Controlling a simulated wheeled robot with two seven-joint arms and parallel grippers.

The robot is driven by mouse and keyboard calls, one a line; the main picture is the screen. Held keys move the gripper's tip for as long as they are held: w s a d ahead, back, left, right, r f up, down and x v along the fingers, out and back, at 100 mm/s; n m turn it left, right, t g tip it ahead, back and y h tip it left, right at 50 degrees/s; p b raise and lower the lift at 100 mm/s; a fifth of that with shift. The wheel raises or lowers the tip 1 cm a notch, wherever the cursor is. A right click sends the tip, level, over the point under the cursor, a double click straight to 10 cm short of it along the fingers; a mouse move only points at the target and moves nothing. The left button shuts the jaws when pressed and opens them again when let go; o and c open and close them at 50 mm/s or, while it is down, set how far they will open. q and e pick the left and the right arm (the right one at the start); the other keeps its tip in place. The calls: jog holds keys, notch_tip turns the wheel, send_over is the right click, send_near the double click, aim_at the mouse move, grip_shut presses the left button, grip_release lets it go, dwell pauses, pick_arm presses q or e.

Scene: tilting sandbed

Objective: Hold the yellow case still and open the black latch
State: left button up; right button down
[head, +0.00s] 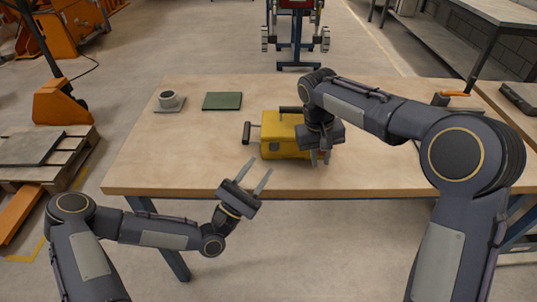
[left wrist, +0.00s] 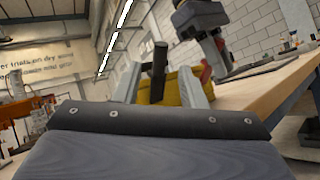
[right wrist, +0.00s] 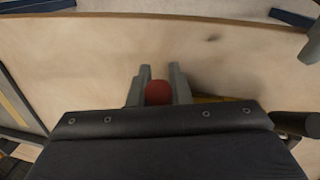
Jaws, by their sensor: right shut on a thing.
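The yellow case (head: 277,149) stands upright on the wooden table, right of its middle. A black lever (head: 246,132), which looks like the latch, sticks out on its left side. In the left wrist view the black lever (left wrist: 158,68) shows between my left fingers, beyond them. My left gripper (head: 259,171) is open and empty near the table's front edge, short of the case. My right gripper (head: 320,158) is at the case's right end, shut on a red knob (right wrist: 158,93). My right arm hides part of the case.
A grey cup on a saucer (head: 170,103) and a dark green mat (head: 222,101) lie at the back left of the table (head: 150,150). The front left of the table is clear. An orange-handled tool (head: 455,94) lies at the right.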

pick_arm(q)
jog(key=shift+v, duration=2.25)
